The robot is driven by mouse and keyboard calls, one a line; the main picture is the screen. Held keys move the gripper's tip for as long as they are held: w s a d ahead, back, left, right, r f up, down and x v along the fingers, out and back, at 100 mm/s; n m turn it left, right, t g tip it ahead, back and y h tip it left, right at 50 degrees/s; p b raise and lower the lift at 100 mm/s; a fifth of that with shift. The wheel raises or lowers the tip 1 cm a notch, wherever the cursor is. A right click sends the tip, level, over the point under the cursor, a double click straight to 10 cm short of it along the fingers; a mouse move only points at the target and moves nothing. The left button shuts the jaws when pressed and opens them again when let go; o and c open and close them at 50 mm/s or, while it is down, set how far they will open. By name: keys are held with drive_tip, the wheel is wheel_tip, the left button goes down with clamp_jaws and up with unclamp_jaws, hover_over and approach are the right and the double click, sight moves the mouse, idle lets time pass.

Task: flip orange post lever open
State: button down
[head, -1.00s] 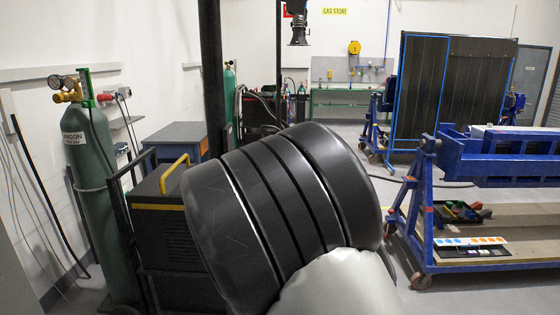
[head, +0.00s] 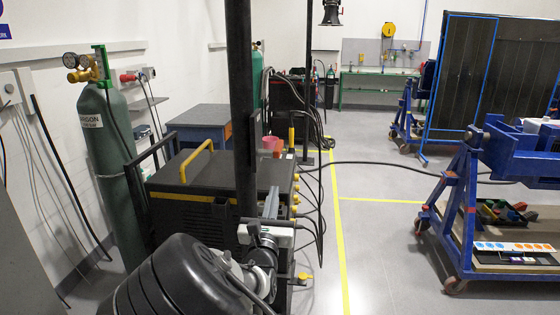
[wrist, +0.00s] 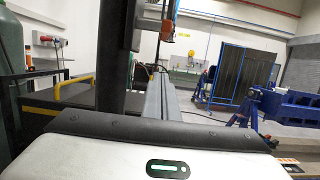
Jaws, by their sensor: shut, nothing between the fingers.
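The black post (head: 240,110) stands upright near the middle of the head view and left of centre in the wrist view (wrist: 112,60). A small red-orange piece, which looks like the orange lever (head: 270,144), is on the right side of the post. It also shows near the top of the wrist view (wrist: 168,26). Whether the lever is open or closed is too small to tell. My gripper (head: 272,192) is shut and empty, just right of the post and below the lever. Its long grey fingers also show in the wrist view (wrist: 163,74), apart from the lever.
A black and yellow welding machine (head: 190,195) stands behind and left of the post, with a green argon cylinder (head: 105,150) farther left. Cables hang right of the post. A blue jig frame (head: 462,210) stands at right. The floor between is clear.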

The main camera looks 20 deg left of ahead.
drive_tip(key=shift+w, duration=0.15)
drive_tip(key=w+a+r+p, duration=0.1)
drive_tip(key=w+a+r, duration=0.1)
drive_tip(key=w+r, duration=0.4)
drive_tip(key=shift+w+r+p, duration=0.2)
drive_tip(key=shift+w+p, duration=0.2)
drive_tip(key=shift+w, duration=1.25)
drive_tip(key=shift+a+f+b, duration=0.1)
drive_tip(key=shift+b, duration=0.35)
